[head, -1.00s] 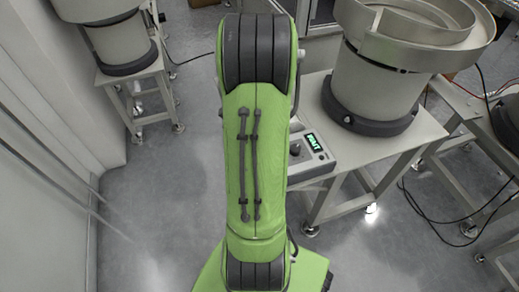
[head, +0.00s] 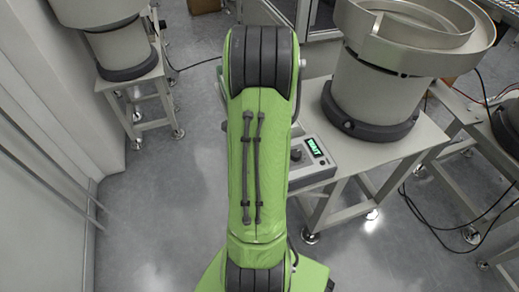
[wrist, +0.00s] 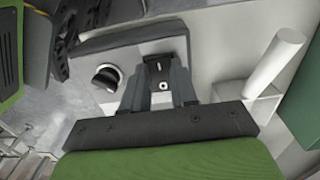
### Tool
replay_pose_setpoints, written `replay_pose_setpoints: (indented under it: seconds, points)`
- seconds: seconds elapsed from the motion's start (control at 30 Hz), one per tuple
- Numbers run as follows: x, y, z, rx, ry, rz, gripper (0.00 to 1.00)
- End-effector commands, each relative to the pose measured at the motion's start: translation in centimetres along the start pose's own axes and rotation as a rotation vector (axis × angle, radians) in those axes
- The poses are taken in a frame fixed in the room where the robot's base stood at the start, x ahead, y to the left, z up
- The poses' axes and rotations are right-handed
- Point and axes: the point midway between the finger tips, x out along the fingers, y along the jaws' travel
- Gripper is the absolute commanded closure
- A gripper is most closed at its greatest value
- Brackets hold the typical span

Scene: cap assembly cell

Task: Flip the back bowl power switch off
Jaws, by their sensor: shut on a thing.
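The control box (head: 318,172) of the bowl stands on the table edge beside the feeder bowl base, partly hidden by my arm in the head view. Its small display (head: 315,147) is lit green. In the wrist view the box's panel (wrist: 128,52) carries a black round knob (wrist: 106,77) with a white mark and a black power switch (wrist: 156,67). My gripper (wrist: 159,80) is at the panel with one finger on each side of the switch, shut on it. The switch's exact position cannot be told. My gripper is hidden in the head view.
A large feeder bowl (head: 375,85) stands on a grey table (head: 408,138) right of my arm. Another feeder (head: 121,48) on a stand is at upper left. Dark cables (head: 440,232) lie on the floor at right. Floor at lower left is clear.

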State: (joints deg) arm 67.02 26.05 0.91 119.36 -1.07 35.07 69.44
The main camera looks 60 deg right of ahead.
Motion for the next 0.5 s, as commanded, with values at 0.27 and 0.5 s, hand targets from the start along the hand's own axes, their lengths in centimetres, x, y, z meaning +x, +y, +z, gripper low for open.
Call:
replay_pose_setpoints:
  seconds: [0.27,0.5]
  points:
    - [-0.46,0.08,-0.69,0.004,-0.211,0.004,1.0]
    - [-0.2,0.02,-0.69,0.0,-0.237,-0.001,1.0]
